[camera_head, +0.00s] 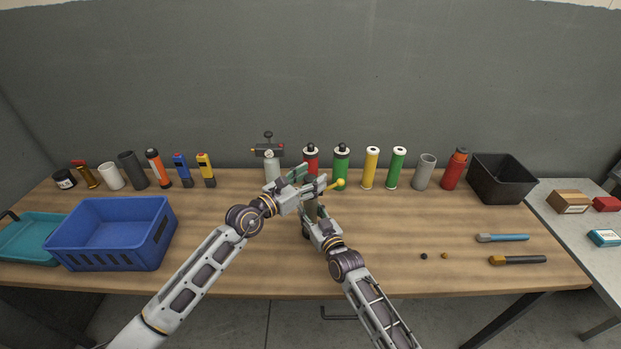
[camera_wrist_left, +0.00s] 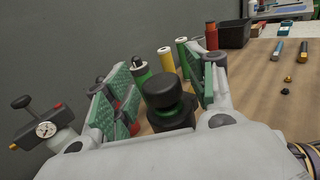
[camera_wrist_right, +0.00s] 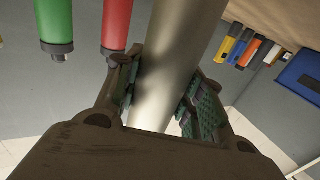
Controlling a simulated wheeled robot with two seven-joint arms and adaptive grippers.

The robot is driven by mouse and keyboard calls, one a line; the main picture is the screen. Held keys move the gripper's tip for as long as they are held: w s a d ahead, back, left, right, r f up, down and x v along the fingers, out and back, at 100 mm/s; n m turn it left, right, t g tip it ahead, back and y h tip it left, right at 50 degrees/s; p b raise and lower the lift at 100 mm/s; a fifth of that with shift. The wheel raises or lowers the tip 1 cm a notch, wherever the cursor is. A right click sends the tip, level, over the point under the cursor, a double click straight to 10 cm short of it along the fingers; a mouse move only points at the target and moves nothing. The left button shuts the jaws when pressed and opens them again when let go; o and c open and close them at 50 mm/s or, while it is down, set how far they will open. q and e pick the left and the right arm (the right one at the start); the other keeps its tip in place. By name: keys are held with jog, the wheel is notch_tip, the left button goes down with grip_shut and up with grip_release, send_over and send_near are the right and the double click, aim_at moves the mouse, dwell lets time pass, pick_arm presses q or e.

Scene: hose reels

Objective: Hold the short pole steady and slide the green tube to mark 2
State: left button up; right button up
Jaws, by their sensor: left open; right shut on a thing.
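A metallic grey pole (camera_wrist_right: 180,60) stands between the right gripper's fingers in the right wrist view. My right gripper (camera_head: 313,217) is shut on it, below my left gripper. My left gripper (camera_head: 309,184) is open; its green-padded fingers stand on either side of a black knobbed cap (camera_wrist_left: 166,97) in the left wrist view. I cannot tell whether they touch it. A green tube with a black cap (camera_head: 341,167) stands upright behind, right of a red one (camera_head: 311,160). Another green tube with a white cap (camera_head: 397,168) stands farther right. No mark is readable.
A gauge device (camera_head: 270,160) stands behind the grippers. A yellow tube (camera_head: 370,168), grey cup (camera_head: 424,172), red bottle (camera_head: 455,169) and black bin (camera_head: 503,178) line the back right. A blue crate (camera_head: 110,235) is left. Brushes (camera_head: 502,238) lie right; the front middle is mostly clear.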

pick_arm(q)
jog(key=shift+w+d, duration=0.1)
grip_shut()
jog(key=shift+r, duration=4.05)
grip_release()
jog(key=v, duration=1.2)
